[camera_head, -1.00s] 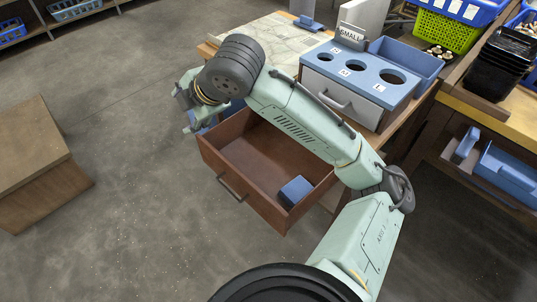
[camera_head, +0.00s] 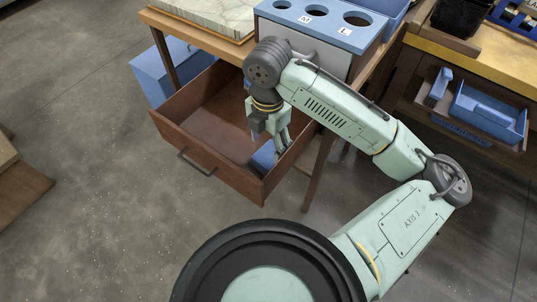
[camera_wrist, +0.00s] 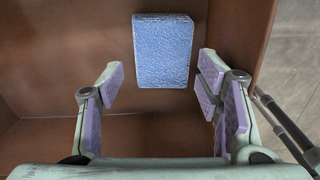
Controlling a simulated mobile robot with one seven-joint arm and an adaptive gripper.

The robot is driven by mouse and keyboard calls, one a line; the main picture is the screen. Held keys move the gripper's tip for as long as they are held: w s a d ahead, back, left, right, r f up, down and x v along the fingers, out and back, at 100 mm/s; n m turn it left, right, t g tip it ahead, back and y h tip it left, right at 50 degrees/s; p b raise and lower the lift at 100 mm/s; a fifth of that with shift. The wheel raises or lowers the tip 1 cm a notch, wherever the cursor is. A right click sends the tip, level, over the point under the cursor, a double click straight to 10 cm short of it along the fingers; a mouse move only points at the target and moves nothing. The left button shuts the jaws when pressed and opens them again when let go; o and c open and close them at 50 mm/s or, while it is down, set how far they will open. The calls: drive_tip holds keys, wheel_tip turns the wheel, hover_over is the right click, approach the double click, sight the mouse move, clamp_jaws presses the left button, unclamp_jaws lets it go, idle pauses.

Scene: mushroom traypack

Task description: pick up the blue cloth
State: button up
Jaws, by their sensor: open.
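The blue cloth (camera_wrist: 162,50) is a small folded rectangle lying on the floor of the open brown drawer (camera_head: 205,165). In the head view the cloth (camera_head: 264,156) is in the drawer's front right part, partly hidden by my gripper. My gripper (camera_head: 272,150) points down into the drawer, over the cloth. In the wrist view my gripper (camera_wrist: 155,85) is open, with purple pads on both sides. The cloth shows ahead, between the lines of the two fingers, and neither finger touches it there.
The drawer's side wall (camera_wrist: 238,45) is close to the right finger in the wrist view. A blue-topped sorting box (camera_head: 325,30) stands on the table above the drawer. A blue bin (camera_head: 165,72) stands behind the drawer at left. The drawer's left part is empty.

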sight(269, 154)
wheel_tip(269, 154, down, 4)
drive_tip(key=shift+f, duration=0.1)
drive_tip(key=shift+c, duration=0.4)
drive_tip(key=c, duration=0.6)
wheel_tip(269, 154, up, 18)
drive_tip(key=shift+r+p, duration=0.1)
drive_tip(key=shift+p, duration=0.5)
